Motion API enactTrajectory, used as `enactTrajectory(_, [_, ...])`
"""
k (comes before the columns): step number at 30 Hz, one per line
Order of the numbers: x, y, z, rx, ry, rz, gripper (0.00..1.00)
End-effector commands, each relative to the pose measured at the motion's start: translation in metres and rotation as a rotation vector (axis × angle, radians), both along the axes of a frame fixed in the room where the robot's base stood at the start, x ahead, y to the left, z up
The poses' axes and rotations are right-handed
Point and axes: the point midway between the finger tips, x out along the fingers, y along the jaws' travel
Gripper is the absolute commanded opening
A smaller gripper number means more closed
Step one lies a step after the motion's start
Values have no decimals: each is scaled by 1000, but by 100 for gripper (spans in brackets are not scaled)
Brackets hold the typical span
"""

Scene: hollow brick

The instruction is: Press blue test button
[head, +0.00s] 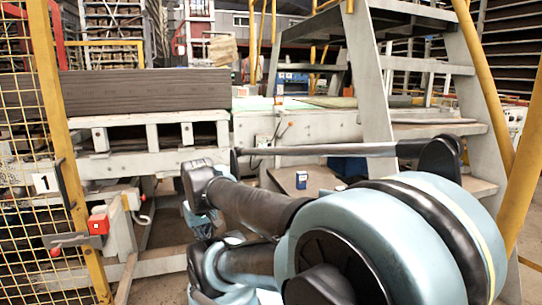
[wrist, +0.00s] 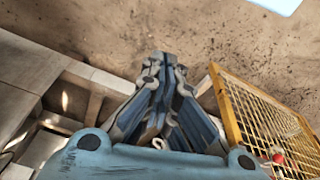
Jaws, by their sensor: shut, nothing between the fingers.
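A small dark-blue box (head: 302,180) with a pale mark stands on a brown step right of centre in the head view. I cannot tell if it is the test button. No other clear blue button shows. My gripper (wrist: 163,58) is shut and empty in the wrist view, its fingers pointing at a brown, speckled floor. In the head view my gripper is low and left of centre, largely hidden behind my arm, well left of the blue box. The blue box does not show in the wrist view.
A red switch box (head: 98,224) sits on a post at left, beside a yellow mesh fence (head: 20,110), which also shows in the wrist view (wrist: 265,118). A pale machine frame (head: 295,128) spans the middle. Stairs with yellow rails (head: 465,60) stand at right.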

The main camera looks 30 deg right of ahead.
Motion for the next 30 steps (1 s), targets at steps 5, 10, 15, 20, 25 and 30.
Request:
enactTrajectory(5, [38, -23, 17, -82, -54, 25, 0])
enactTrajectory(10, [85, -62, 38, -208, -118, 69, 0])
enactTrajectory(15, [130, -105, 58, -345, -166, 120, 0])
enactTrajectory(20, [171, -148, 74, -478, -192, 173, 0])
enactTrajectory(25, [211, -197, 89, -624, -202, 235, 0])
enactTrajectory(30, [247, -247, 101, -772, -194, 303, 0])
